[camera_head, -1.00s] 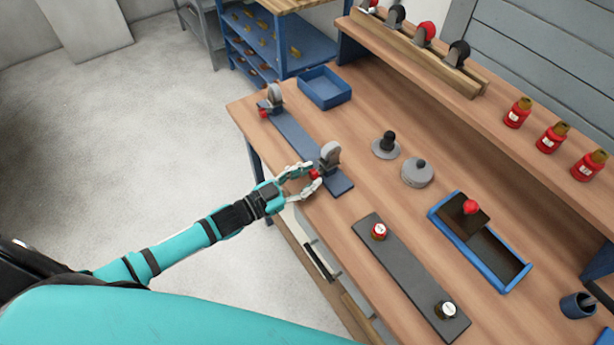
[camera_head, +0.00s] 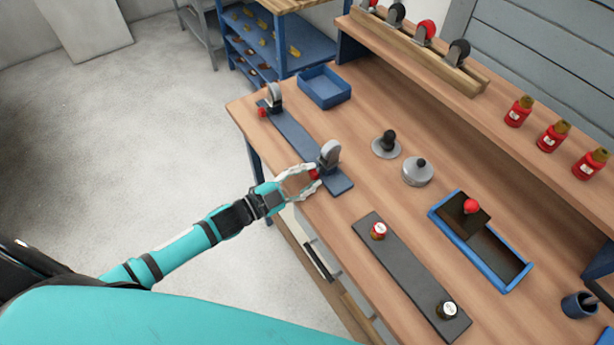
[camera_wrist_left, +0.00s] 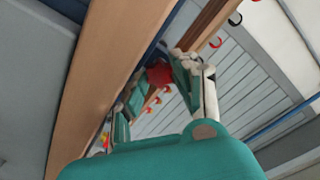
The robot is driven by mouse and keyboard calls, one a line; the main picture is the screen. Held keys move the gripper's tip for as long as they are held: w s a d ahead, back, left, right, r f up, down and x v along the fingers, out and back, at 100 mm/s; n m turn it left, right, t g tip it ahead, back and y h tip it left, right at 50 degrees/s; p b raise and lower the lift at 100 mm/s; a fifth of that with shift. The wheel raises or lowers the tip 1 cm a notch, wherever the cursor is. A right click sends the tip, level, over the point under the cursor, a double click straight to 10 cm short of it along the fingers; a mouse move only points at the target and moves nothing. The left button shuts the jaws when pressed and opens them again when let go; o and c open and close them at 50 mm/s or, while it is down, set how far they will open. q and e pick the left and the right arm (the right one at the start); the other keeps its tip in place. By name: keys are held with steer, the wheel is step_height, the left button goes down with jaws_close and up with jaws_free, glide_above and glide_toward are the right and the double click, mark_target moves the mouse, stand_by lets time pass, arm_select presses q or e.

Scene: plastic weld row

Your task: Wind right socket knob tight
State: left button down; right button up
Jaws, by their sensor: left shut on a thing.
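The right socket's red knob (camera_head: 314,174) sits low on the near side of a grey wheel-like part (camera_head: 330,154) at the right end of a blue-grey bar (camera_head: 294,133). My left gripper (camera_head: 311,178) is shut on this knob, with its fingers on either side. In the left wrist view the red knob (camera_wrist_left: 159,74) shows between the fingertips, partly hidden by them. A second red knob (camera_head: 262,112) and grey wheel (camera_head: 274,94) stand at the bar's left end, with no gripper near. My right gripper is not in view.
An empty blue tray (camera_head: 323,88) stands behind the bar. A grey plate (camera_head: 410,272) with two capped parts and a blue box (camera_head: 480,243) with a red-knobbed lid lie to the right. Two round grey parts (camera_head: 386,147) (camera_head: 417,172) stand between. Red bottles (camera_head: 518,112) stand on the shelf.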

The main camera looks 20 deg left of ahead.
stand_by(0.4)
arm_select(q)
steer(key=c, duration=1)
jaws_free()
steer(key=shift+c, duration=0.2)
